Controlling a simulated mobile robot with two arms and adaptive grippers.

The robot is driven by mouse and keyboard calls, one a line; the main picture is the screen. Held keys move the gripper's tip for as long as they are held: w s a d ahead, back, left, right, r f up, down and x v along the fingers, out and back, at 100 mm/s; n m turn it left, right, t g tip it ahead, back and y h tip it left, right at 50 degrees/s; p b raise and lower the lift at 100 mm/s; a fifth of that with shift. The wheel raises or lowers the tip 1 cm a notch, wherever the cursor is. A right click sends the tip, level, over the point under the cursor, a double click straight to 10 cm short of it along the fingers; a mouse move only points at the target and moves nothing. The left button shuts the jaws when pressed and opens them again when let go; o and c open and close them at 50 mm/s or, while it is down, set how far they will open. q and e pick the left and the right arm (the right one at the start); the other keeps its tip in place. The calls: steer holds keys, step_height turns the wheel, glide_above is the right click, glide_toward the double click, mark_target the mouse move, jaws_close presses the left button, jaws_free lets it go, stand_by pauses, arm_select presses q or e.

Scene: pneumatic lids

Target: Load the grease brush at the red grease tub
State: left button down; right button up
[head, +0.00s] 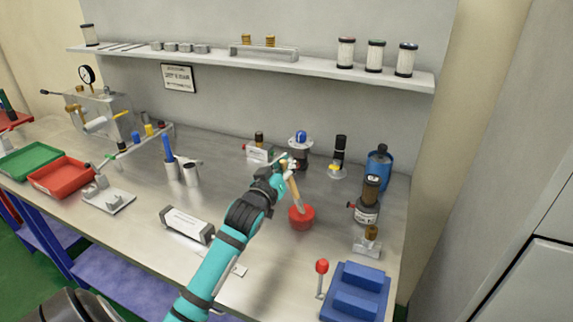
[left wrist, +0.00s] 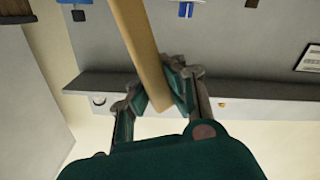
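The red grease tub (head: 301,219) stands on the bench, right of centre in the head view. The grease brush (head: 295,198) has a pale wooden handle and leans, with its lower end down in the tub; its bristles are hidden. My left gripper (head: 285,170) is above the tub, at the upper part of the handle. In the left wrist view the fingers of this gripper (left wrist: 158,95) are closed around the brush handle (left wrist: 138,45). My right gripper is not in view.
Right of the tub stand a dark-topped cylinder unit (head: 367,210) and a small brass-topped block (head: 369,241). A blue stepped block (head: 355,290) and a red-knobbed lever (head: 321,268) are at the front. A grey box (head: 187,224) lies left of my arm.

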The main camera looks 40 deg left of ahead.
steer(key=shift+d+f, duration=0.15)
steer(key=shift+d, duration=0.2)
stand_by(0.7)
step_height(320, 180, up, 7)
steer(key=p, duration=0.7)
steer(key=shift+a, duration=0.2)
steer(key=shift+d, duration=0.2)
stand_by(0.5)
